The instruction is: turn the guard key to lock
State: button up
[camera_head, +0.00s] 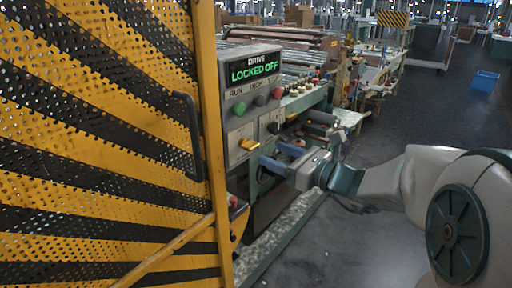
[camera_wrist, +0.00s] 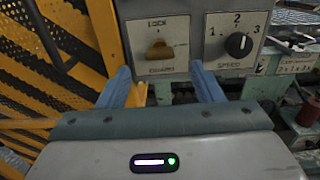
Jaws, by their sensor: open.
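The yellow guard key (camera_head: 249,144) sits on the lower part of the grey control panel (camera_head: 238,160). In the wrist view the guard key (camera_wrist: 159,50) is on a light plate with "LOCK" printed above it. Its grip looks roughly level across the plate. My gripper (camera_head: 272,153) is in front of the panel, to the lower right of the key in the head view. In the wrist view my gripper (camera_wrist: 160,67) has its two blue fingers wide apart, one on each side below the key, with nothing between them. I cannot tell the exact gap to the key.
A black speed knob (camera_wrist: 239,45) is right of the key. The display (camera_head: 254,68) reads "DRIVE LOCKED OFF", above green and red buttons. The yellow-black mesh guard (camera_head: 90,110) with a black handle (camera_head: 188,135) stands close on the left. Open floor (camera_head: 400,135) lies right.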

aim_at(255, 147)
jog(key=x, duration=0.6)
jog(key=shift+w+a, duration=0.25)
jog(key=shift+a, duration=0.1)
jog(key=c, duration=1)
